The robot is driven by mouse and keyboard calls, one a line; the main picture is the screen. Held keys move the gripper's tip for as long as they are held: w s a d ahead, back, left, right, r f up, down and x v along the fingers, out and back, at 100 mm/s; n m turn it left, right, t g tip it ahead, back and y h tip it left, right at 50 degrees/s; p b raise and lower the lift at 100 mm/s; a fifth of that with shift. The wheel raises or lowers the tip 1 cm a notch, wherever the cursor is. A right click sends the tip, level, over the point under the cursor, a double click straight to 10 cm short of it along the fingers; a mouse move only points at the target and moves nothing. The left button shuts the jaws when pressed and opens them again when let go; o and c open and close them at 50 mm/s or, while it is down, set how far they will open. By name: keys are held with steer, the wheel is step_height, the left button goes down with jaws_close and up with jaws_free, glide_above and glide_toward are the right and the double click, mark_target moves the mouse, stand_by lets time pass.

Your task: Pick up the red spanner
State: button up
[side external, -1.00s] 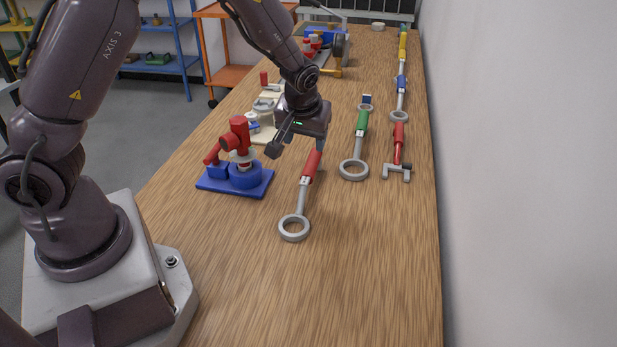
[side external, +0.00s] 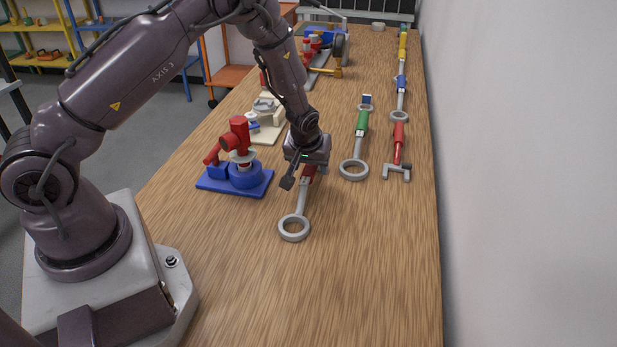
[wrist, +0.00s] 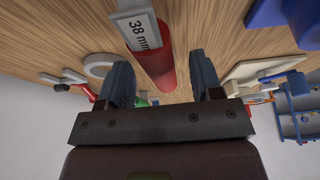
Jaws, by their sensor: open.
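The red spanner (side external: 300,212) lies on the wooden bench with its grey ring end toward the camera. Its red handle is mostly hidden under my gripper (side external: 306,179) in the side view. In the wrist view the red handle (wrist: 158,62), with a white "38 mm" label (wrist: 139,31), runs into the gap between the two dark fingertips (wrist: 163,78). My gripper is open, pointing down over the handle, with one finger on either side of its line. I cannot tell whether the fingers touch it.
A red valve on a blue base (side external: 243,178) stands just left of the spanner. To the right lie a green-handled spanner (side external: 361,121) and another red-handled tool (side external: 398,140) with a hooked end. The bench front is clear; a wall borders the right side.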

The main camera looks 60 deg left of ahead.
steer(key=shift+w+a+f, duration=0.15)
steer(key=shift+w+f, duration=0.05)
steer(key=shift+f, duration=0.4)
jaws_close()
steer(key=shift+r, duration=0.15)
